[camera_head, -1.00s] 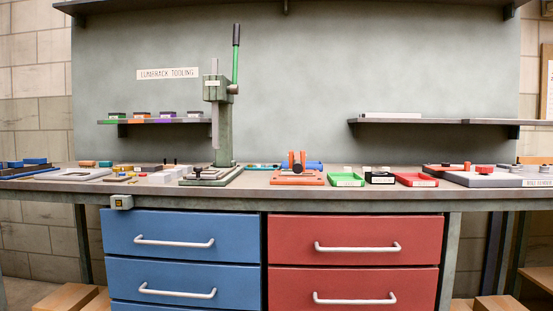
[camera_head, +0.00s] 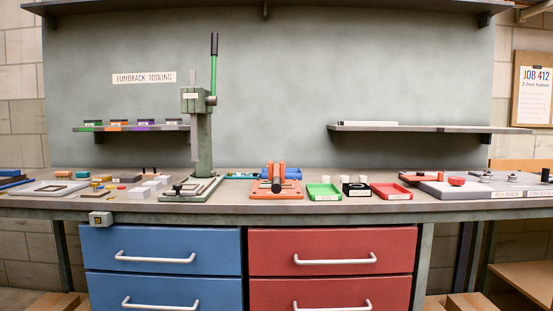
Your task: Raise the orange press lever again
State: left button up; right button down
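A small orange fixture (camera_head: 276,188) stands on the bench, right of centre. It has a flat orange base, two orange uprights and a short piece with a dark tip at its front; whether that piece is its lever, and how far up it is, I cannot tell. A tall green press (camera_head: 204,140) stands to its left. The press's lever (camera_head: 214,75) is green with a black grip, not orange, and points nearly straight up. Neither of my grippers is in view, and nothing touches the fixture or the press.
A green tray (camera_head: 324,192), a black block (camera_head: 356,189) and a red tray (camera_head: 391,191) sit right of the orange fixture. A blue item (camera_head: 291,173) lies behind it. Small blocks and plates crowd the bench's left. Wall shelves hang at both sides; blue and red drawers are below.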

aim_at(275, 183)
jog(key=i+z, duration=0.25)
jog(key=i, duration=0.15)
jog(key=i+j+z, duration=0.3)
jog(key=i, duration=0.15)
